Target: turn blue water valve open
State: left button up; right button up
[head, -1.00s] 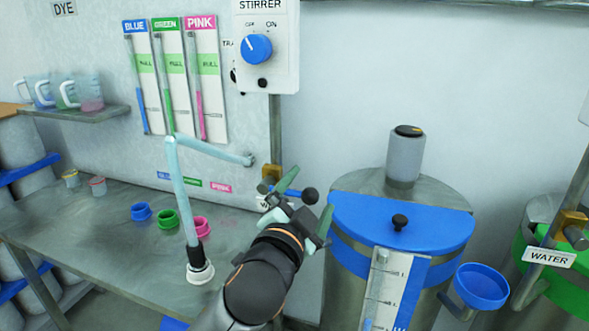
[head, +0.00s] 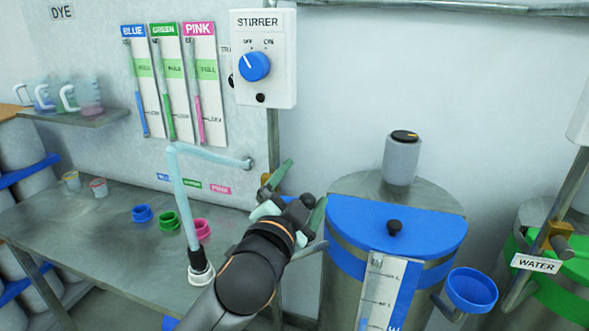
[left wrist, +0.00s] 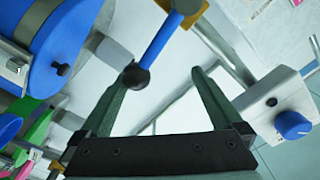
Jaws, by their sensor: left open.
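The blue water valve's lever shows in the left wrist view as a blue bar (left wrist: 163,40) running from a yellow body to a black ball knob (left wrist: 135,76). The knob lies close to the tip of the picture's left finger; I cannot tell whether they touch. In the head view my left gripper (head: 299,195) is open in front of the valve, its fingers on either side of the knob area. It hides most of the lever; part of the yellow valve body (head: 265,180) shows behind. In the left wrist view the gripper's jaws (left wrist: 160,76) are apart with nothing gripped. My right gripper is not in view.
The blue-lidded drum (head: 400,225) stands just right of my gripper. The stirrer box (head: 263,60) is on the wall above. A pale pipe (head: 185,210) and dye cups (head: 168,221) are on the left bench (head: 100,230). Another valve with a WATER label (head: 535,264) is far right.

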pick_arm(q)
jog(key=shift+w+a+r+p, duration=0.1)
jog(key=shift+a+r+p, duration=0.15)
jog(key=shift+r, duration=0.25)
jog(key=shift+w+a+r+p, duration=0.15)
jog(key=shift+a+r, duration=0.1)
jog(key=shift+r, duration=0.25)
jog(key=shift+a, duration=0.25)
jog(key=shift+w+a+r, duration=0.15)
jog(key=shift+a+r, duration=0.4)
jog(key=shift+r, duration=0.25)
jog(key=shift+w+a+r, duration=0.25)
jog(key=shift+a+r, duration=0.4)
jog(key=shift+a, duration=0.15)
jog(key=shift+w+a+r, duration=0.2)
jog(key=shift+a+r, duration=0.05)
jog(key=shift+a, duration=0.35)
jog(key=shift+w+a+r, duration=0.2)
jog(key=shift+a, duration=0.4)
jog(key=shift+w+a, duration=0.2)
jog(key=shift+a, duration=0.35)
jog(key=shift+w+a, duration=0.15)
jog(key=shift+a, duration=0.4)
jog(key=shift+d+f, duration=0.1)
